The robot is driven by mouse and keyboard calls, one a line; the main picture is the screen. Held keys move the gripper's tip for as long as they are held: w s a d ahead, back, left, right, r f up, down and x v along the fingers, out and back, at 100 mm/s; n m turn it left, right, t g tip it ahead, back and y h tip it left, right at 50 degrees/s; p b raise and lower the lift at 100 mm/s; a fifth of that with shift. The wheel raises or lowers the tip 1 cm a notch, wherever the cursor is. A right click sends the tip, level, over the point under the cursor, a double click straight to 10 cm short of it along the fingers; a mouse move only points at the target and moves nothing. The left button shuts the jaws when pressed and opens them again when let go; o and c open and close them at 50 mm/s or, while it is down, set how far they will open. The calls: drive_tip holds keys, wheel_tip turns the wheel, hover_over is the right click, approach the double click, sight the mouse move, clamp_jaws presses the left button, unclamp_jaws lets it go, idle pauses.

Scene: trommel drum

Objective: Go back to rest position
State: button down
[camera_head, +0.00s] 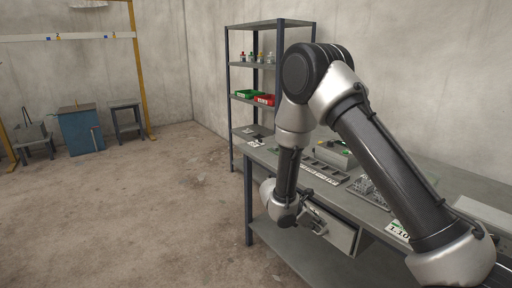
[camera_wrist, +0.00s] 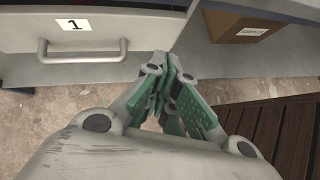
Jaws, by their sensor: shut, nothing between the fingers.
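My arm reaches over the workbench (camera_head: 262,160) from the right in the head view and bends down at its front. My gripper (camera_head: 318,226) is low in front of a pale drawer (camera_head: 342,236) under the bench top. In the wrist view my gripper (camera_wrist: 170,75) has its green-padded fingers together and nothing between them. The fingers point toward the drawer front (camera_wrist: 120,20), which bears a label "1" and a metal handle (camera_wrist: 85,52). The fingers are to the right of the handle and appear apart from it.
A brown labelled box (camera_wrist: 240,27) sits beyond the fingers, and dark slats (camera_wrist: 285,130) lie at lower right. Trays and parts, including a dark slotted tray (camera_head: 325,170), are on the bench. A shelf rack (camera_head: 230,100) stands behind it. Open floor (camera_head: 130,220) lies left.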

drive_tip(key=s+d+r+m+y, duration=0.3)
drive_tip(key=s+d+r+m, duration=0.1)
drive_tip(key=s+r+m, duration=0.3)
drive_tip(key=s+d+r+m+t+y, duration=0.1)
drive_tip(key=s+d+r+m+y, duration=0.2)
drive_tip(key=s+r+m, duration=0.4)
drive_tip(key=s+d+r+m+y, duration=0.2)
drive_tip(key=s+d+r+m, duration=0.3)
drive_tip(key=s+r, duration=0.9)
wheel_tip(320, 180, up, 6)
drive_tip(key=shift+s+r+m+t+y, duration=0.2)
drive_tip(key=shift+s+m+t+y, duration=0.15)
drive_tip(key=shift+m, duration=0.75)
